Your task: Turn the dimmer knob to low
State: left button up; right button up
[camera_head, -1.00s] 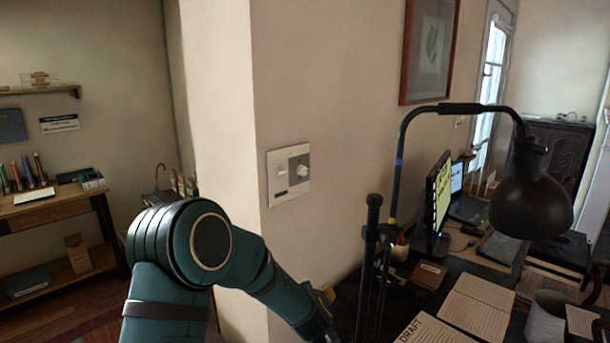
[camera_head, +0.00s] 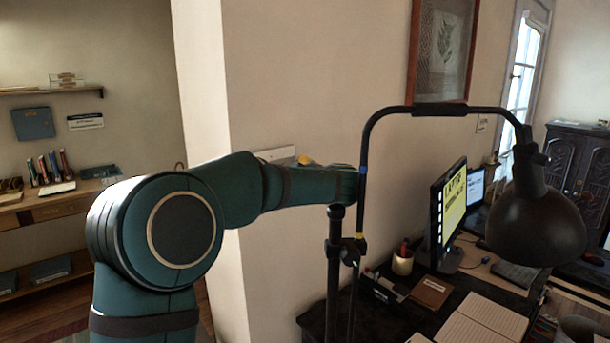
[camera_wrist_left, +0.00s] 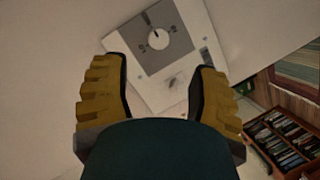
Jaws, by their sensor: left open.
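The dimmer knob (camera_wrist_left: 158,40) is a white round knob on a grey panel of a pale wall plate (camera_wrist_left: 195,28), seen in the left wrist view. Printed marks sit around the knob, too small to read. My left gripper (camera_wrist_left: 160,66) is open, with its yellow ridged fingers spread and nothing between them. The knob lies ahead of the fingertips, apparently without contact. In the head view my arm hides most of the plate, and only its upper edge (camera_head: 274,153) shows. A yellow finger (camera_head: 304,160) shows just above my forearm. My right gripper is not in view.
A black desk lamp (camera_head: 535,215) with a tall bent pole overlaps the end of my left arm in the head view; the gap is unclear. A desk with a monitor (camera_head: 447,215), pen cup (camera_head: 402,262) and papers (camera_head: 480,322) stands right. A wall corner is left of the plate.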

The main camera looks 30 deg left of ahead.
pick_arm(q)
jog(key=x, duration=0.7)
jog(key=shift+w, duration=0.25)
jog(key=shift+a, duration=0.1)
grip_shut()
